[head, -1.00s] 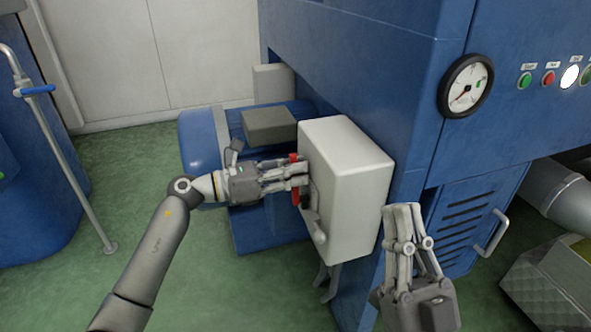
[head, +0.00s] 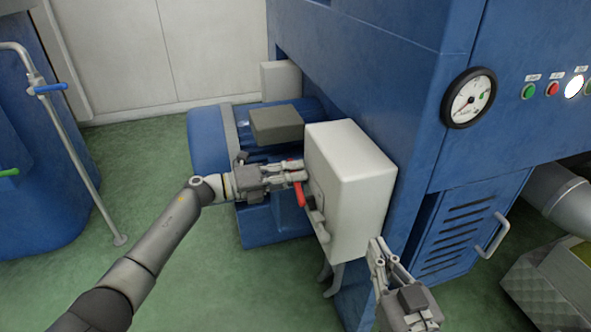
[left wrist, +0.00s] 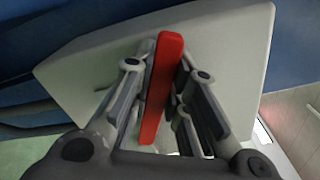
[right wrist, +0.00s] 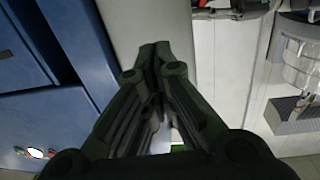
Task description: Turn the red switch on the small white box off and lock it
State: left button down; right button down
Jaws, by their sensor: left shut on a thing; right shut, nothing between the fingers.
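The small white box (head: 352,185) is fixed to the side of the blue machine. Its red switch (head: 300,194) is on the face turned to the left; the lower part of the handle shows below my fingers, slightly tilted. My left gripper (head: 303,170) is shut on the red switch; the left wrist view shows the red handle (left wrist: 161,90) between its fingers. A grey fitting (head: 319,224) sits below the switch; I cannot tell exactly what it is. My right gripper (head: 376,246) is shut and empty by the box's lower right corner; its closed fingers also show in the right wrist view (right wrist: 155,50).
A blue motor (head: 208,145) with a grey cap box (head: 276,125) stands behind my left gripper. A gauge (head: 468,98) and buttons are on the machine's front. Green floor is free at lower left.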

pick_arm(q)
jog(key=n, duration=0.1)
jog(key=f+n, duration=0.1)
jog(key=shift+w+a+f+n, duration=0.15)
jog(key=shift+w+f+n, duration=0.1)
jog(key=shift+w+n, duration=0.05)
jog(key=shift+f+n, duration=0.9)
jog(key=shift+n, duration=0.6)
pick_arm(e)
jog(key=shift+s+d+f+g, duration=0.1)
jog(key=shift+f+g, duration=0.4)
jog(key=shift+f, duration=0.3)
pick_arm(q)
jog(key=c, duration=1.4)
grip_release()
jog(key=shift+f, duration=0.1)
jog(key=v, duration=1.2)
